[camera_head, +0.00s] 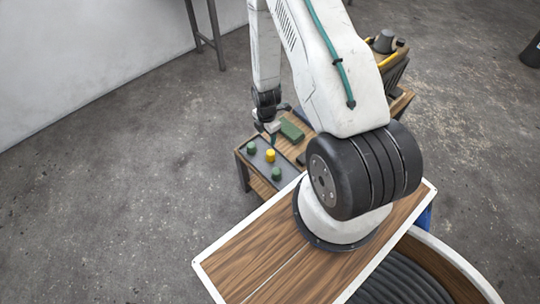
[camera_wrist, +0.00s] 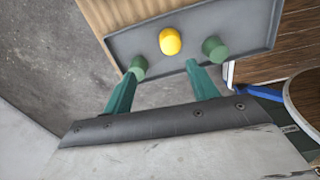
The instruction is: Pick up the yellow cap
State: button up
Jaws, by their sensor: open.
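The yellow cap (camera_head: 270,155) stands on a grey tray (camera_head: 262,165) on a low wooden table, with a green cap (camera_head: 251,148) on its left and another green cap (camera_head: 276,174) nearer my base. In the wrist view the yellow cap (camera_wrist: 170,41) lies beyond and between my two green fingertips, with a green cap to each side (camera_wrist: 138,67) (camera_wrist: 214,49). My gripper (camera_wrist: 157,77) is open with nothing between its fingers. It is apart from the yellow cap. In the head view my gripper (camera_head: 272,132) is small and partly hidden near the tray's far side.
A green block (camera_head: 292,130) lies on the table behind the tray. A wooden box (camera_head: 393,68) with a dark object stands further right. My arm hides part of the table. Bare concrete floor is free to the left.

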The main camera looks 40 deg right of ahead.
aim_at(270, 152)
jog(key=shift+n, duration=0.4)
jog(key=f, duration=0.3)
jog(key=s+f, duration=0.1)
jog(key=f, duration=0.3)
jog(key=s+f, duration=0.1)
jog(key=f, duration=0.2)
jog(key=shift+f, duration=0.7)
jog(key=c, duration=1)
